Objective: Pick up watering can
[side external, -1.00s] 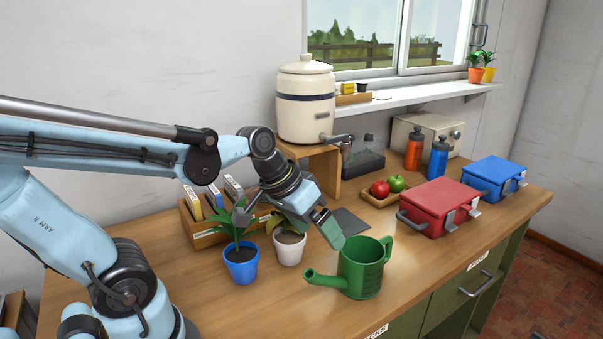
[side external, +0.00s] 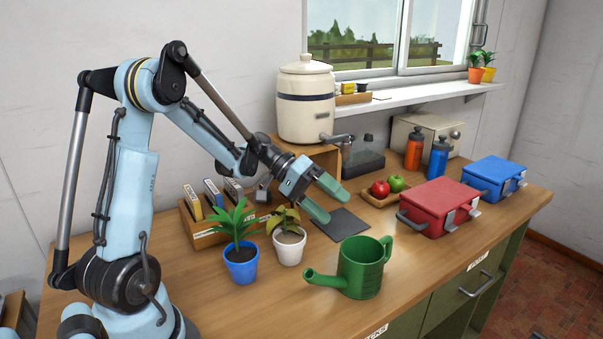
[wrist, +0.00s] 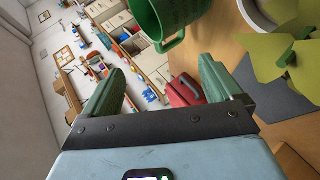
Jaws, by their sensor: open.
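The green watering can (side external: 361,268) stands upright on the wooden bench near its front edge, its spout toward the left and its loop handle toward the right. My gripper (side external: 328,203) is open and empty, above and behind the can, with its two green fingers spread. It is apart from the can. In the wrist view part of the can (wrist: 178,14) shows at the top, beyond the open fingers of my gripper (wrist: 158,88). Its handle loop hangs into view there, and the rest of the can is cut off.
A blue-potted plant (side external: 241,268) and a white-potted plant (side external: 289,250) stand left of the can. A red toolbox (side external: 440,205) stands to its right, with a fruit tray (side external: 370,199) behind. A dark mat (side external: 345,226) lies below my gripper. The bench front is clear.

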